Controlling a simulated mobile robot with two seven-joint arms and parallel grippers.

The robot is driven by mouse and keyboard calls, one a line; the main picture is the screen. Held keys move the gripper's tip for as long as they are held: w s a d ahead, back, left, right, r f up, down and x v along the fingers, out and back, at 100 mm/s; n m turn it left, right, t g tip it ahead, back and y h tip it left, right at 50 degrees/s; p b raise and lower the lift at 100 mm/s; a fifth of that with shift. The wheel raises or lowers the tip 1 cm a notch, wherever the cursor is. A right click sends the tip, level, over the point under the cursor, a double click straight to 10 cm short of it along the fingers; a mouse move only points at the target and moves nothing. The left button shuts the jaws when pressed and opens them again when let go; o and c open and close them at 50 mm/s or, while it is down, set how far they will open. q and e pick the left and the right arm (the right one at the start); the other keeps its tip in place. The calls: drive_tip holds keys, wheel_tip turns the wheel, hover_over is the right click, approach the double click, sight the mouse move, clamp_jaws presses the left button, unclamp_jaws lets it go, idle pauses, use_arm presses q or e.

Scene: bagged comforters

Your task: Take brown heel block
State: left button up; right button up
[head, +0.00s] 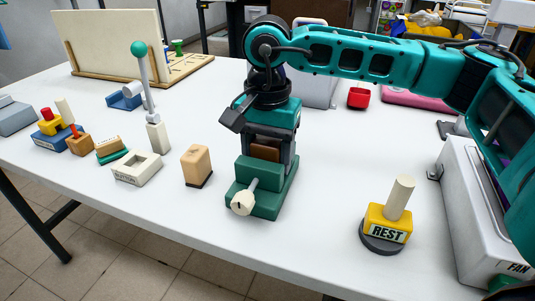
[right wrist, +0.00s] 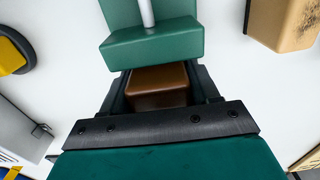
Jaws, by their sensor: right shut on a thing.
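The brown heel block (head: 266,152) is between the fingers of my right gripper (head: 268,155), just behind a green block fixture with a white knob (head: 255,190). In the right wrist view the brown heel block (right wrist: 160,86) shows between the two dark fingers of my right gripper (right wrist: 162,85), with the green fixture (right wrist: 152,45) right beyond it. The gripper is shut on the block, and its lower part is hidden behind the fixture. My left gripper is not in view.
A tan block (head: 197,166) stands left of the fixture. A yellow REST block (head: 388,222) on a dark round base stands to the right, by a white FAN box (head: 480,215). Several small objects and a ball-topped lever (head: 140,52) stand at left. The front middle table is clear.

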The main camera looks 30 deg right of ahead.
sight(267, 140)
drive_tip(key=c, duration=0.5)
drive_tip(key=shift+r, duration=0.15)
drive_tip(key=shift+r, duration=0.2)
wheel_tip(267, 140, up, 6)
drive_tip(key=shift+r+p, duration=0.1)
drive_tip(key=shift+p, duration=0.5)
drive_tip(key=s+a, duration=1.2)
drive_tip(key=a, duration=0.1)
drive_tip(key=shift+a, duration=0.25)
